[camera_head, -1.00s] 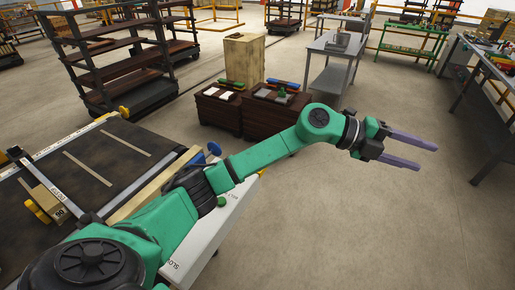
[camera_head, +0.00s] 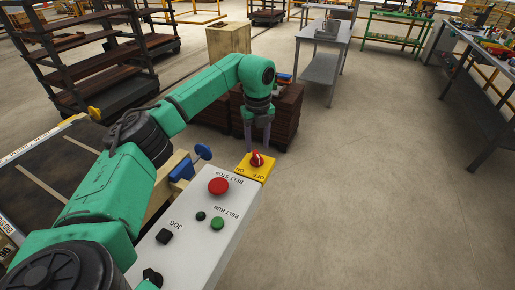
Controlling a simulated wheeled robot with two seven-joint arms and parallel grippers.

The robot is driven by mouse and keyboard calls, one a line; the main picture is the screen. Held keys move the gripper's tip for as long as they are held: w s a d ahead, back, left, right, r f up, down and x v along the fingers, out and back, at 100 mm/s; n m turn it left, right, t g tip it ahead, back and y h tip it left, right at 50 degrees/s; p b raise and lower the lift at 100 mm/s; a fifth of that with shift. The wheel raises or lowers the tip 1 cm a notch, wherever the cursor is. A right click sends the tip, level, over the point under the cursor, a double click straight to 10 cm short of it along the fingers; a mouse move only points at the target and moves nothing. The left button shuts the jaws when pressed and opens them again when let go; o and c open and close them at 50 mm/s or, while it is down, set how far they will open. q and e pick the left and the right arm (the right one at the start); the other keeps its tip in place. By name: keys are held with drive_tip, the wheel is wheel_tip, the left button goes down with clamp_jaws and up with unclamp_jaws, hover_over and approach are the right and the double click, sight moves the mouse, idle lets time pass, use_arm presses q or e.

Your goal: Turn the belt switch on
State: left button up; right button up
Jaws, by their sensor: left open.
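The belt switch is a red rotary knob (camera_head: 256,159) on a yellow plate (camera_head: 248,172) marked ON and OFF, at the far end of a pale control panel (camera_head: 204,241). The knob's exact setting is too small to tell. My left gripper (camera_head: 259,146) points down just above and behind the knob, its two purple fingers apart and empty. From this angle I cannot tell whether the fingers touch the knob. My right gripper is not in view.
The panel also carries a red BELT STOP button (camera_head: 218,186), a green BELT RUN button (camera_head: 217,223) and a black JOG button (camera_head: 164,236). Brown stacks (camera_head: 283,125) stand behind. The floor at right is clear.

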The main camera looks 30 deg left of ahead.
sight(257, 154)
use_arm(q)
drive_tip(key=shift+w+a+f, duration=0.15)
drive_tip(key=shift+a+f, duration=0.1)
drive_tip(key=shift+f, duration=0.35)
drive_tip(key=shift+w+a+f, duration=0.1)
drive_tip(key=shift+a+f, duration=0.1)
drive_tip(key=shift+f, duration=0.4)
wheel_tip(257, 154, down, 2)
drive_tip(key=shift+w+a+f+p, duration=0.1)
drive_tip(key=shift+w+p, duration=0.05)
drive_tip(key=shift+p, duration=0.2)
drive_tip(key=shift+d, duration=0.25)
drive_tip(key=shift+s+d+r, duration=0.2)
drive_tip(key=shift+s+d, duration=0.05)
drive_tip(key=shift+c, duration=0.3)
drive_tip(key=shift+a, duration=0.2)
clamp_jaws()
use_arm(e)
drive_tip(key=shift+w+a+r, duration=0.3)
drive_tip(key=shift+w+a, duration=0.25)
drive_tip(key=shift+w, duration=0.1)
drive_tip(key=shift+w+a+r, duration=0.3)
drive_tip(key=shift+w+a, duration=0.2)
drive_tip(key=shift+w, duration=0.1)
